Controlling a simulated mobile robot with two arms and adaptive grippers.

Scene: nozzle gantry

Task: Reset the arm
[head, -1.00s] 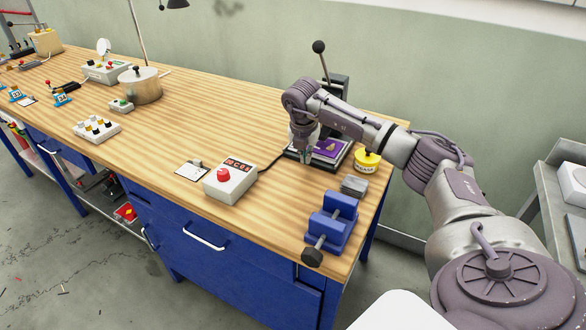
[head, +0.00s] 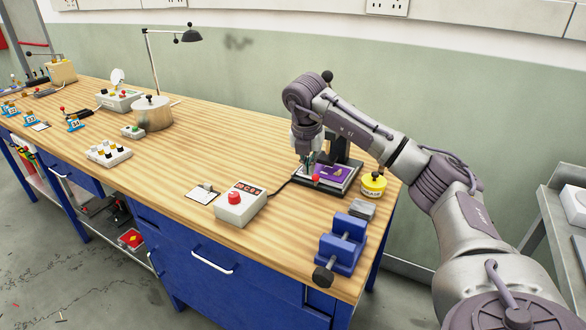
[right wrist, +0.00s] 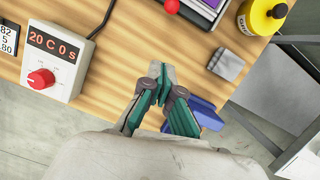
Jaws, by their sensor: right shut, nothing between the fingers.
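My right gripper (head: 308,160) hangs, fingers down, in front of the heat press in the head view. The right wrist view shows its green-padded fingers (right wrist: 164,84) shut with nothing between them, above the bench's front edge area. The press has a dark base with a purple pad (head: 325,172), a small red knob (head: 316,178) at its front and a black ball-topped lever (head: 327,76). My arm partly hides the press's upright. My left gripper is not in view.
A control box (head: 240,206) with a red dial reads "20 C 0 s" in the wrist view. A yellow jar (head: 373,185), a grey block (head: 361,209) and a blue vise (head: 342,244) stand at the bench's right end. The middle of the wooden bench (head: 215,145) is clear.

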